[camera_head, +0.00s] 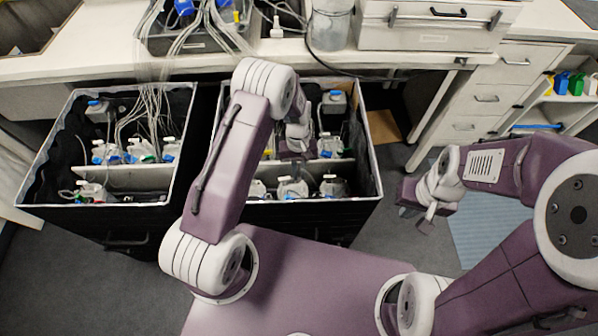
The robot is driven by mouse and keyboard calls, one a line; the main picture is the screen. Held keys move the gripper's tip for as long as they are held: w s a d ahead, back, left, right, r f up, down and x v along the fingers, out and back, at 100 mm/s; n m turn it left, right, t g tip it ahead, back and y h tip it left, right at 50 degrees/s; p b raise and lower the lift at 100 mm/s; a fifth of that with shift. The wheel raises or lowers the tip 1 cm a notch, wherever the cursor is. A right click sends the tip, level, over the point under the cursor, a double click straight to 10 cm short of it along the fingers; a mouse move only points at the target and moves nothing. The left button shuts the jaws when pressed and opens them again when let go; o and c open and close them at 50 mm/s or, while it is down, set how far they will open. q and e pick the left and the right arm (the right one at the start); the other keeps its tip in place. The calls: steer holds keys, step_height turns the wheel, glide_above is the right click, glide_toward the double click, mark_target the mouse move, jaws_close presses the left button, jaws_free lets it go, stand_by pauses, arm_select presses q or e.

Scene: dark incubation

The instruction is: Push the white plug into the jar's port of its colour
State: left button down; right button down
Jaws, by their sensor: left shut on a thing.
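My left gripper (297,148) reaches down into the right-hand black bin (375,165), among the jars. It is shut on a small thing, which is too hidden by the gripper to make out. White-topped jars stand in this bin: one at the front middle (292,188), one at the front right (333,186) and one behind the divider (328,145). I cannot tell the ports' colours or pick out the white plug. My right gripper (428,218) hangs over the floor right of the bin, apart from everything; its jaw opening is unclear.
The left-hand black bin (38,165) holds several jars and a bundle of pale tubes (150,105). The counter (100,62) behind carries a small white bottle (277,28) and a clear canister (329,25). Drawers (487,98) stand at the right. Floor by the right gripper is free.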

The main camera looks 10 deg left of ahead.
arm_select(q)
steer(key=shift+f, duration=0.25)
steer(key=c, duration=1.4)
jaws_free()
steer(key=shift+o, duration=0.2)
steer(key=v, duration=0.9)
steer(key=shift+p, duration=0.3)
